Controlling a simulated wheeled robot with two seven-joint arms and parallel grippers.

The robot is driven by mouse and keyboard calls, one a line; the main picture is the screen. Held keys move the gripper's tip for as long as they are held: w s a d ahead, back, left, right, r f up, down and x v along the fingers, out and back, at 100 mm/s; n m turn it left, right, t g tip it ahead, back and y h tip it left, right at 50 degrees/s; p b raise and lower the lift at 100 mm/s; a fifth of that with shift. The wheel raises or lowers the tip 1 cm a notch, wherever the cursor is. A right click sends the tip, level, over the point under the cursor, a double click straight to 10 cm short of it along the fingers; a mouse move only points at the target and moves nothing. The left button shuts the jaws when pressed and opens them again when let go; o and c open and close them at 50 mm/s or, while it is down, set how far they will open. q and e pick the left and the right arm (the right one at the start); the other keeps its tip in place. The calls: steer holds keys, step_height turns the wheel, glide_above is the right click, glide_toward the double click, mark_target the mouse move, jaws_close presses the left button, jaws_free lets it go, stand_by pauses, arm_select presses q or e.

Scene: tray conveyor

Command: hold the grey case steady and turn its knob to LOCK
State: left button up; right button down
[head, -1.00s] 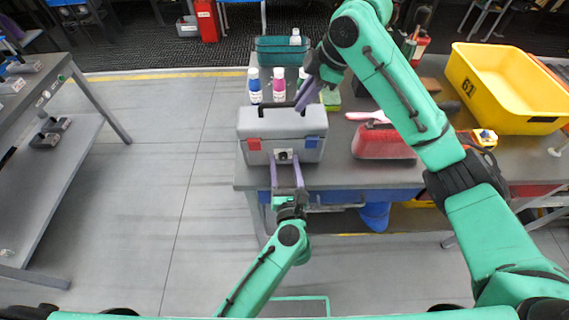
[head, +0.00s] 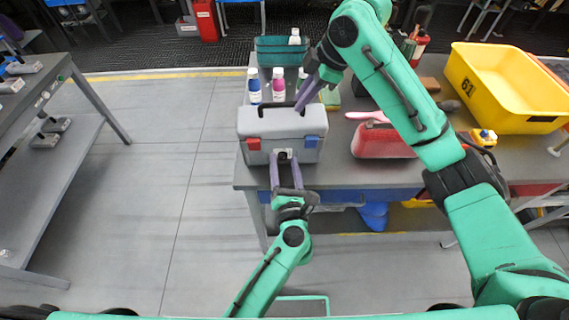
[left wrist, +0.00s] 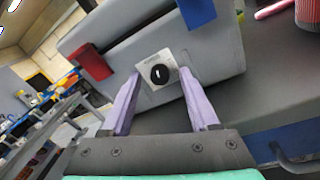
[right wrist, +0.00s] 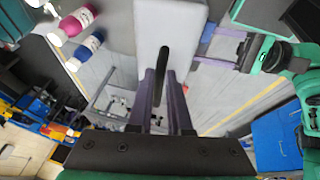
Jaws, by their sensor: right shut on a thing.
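The grey case (head: 262,124) stands upright near the table's front left edge, with one red and one blue latch on its front. Its black knob (left wrist: 160,73) has a small white mark and sits on a pale plate (left wrist: 144,66) whose lettering is too small to read. My left gripper (head: 284,156) is open in front of the case. In the left wrist view its fingers (left wrist: 162,84) are apart, one on each side of the knob, with gaps to it. My right gripper (head: 310,88) is shut on the case's black top handle (right wrist: 163,62).
Open floor lies left of the table.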

arm_select(q)
steer(key=shift+s, duration=0.1)
steer(key=s+d, duration=0.1)
steer(key=s, duration=1.1)
steer(key=shift+d, duration=0.15)
steer(key=shift+w+f, duration=0.1)
